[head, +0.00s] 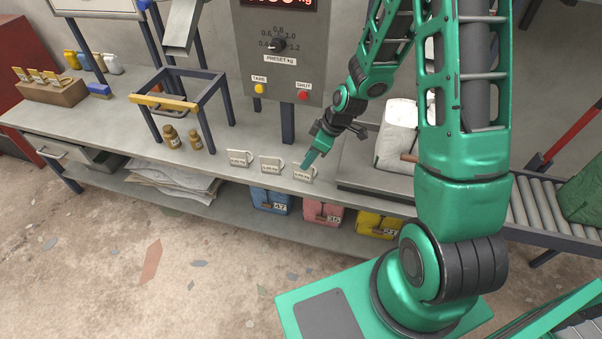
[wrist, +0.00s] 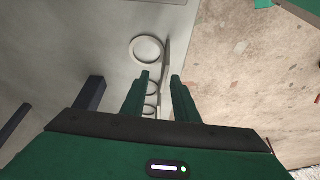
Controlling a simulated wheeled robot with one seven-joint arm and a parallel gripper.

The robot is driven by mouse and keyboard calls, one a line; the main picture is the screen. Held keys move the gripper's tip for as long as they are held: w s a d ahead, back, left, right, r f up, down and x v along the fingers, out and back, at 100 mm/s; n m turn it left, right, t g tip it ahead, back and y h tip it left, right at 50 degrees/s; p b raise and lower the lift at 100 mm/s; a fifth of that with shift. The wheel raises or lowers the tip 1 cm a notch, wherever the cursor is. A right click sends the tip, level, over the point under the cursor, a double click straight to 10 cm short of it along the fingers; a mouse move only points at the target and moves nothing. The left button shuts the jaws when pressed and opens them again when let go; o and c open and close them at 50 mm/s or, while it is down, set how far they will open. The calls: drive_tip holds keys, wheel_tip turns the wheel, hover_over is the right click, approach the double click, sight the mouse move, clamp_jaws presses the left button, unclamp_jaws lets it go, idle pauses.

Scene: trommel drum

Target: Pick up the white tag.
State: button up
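Three pale tags with printed labels and ring handles stand in a row along the front edge of the bench: a left tag (head: 239,158), a middle tag (head: 271,165) and a right tag (head: 303,173). Their colours look alike, so I cannot tell which one is the white tag. My gripper (head: 312,158) is just above the right tag. In the wrist view my gripper (wrist: 160,77) is open, with a gap between its fingers. One ring handle (wrist: 147,50) shows beyond the fingertips beside a thin edge-on plate, and more rings show between the fingers.
A scale panel (head: 280,50) stands behind. A white sack (head: 397,135) is at the right. Coloured bags (head: 322,213) sit on the shelf below.

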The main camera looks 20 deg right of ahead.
hover_over(302, 180)
drive_tip(key=f, duration=0.4)
drive_tip(key=shift+d+f, duration=0.3)
drive_tip(key=shift+w+a+f, duration=0.15)
drive_tip(key=shift+w+f, duration=0.05)
drive_tip(key=shift+f, duration=0.25)
clamp_jaws()
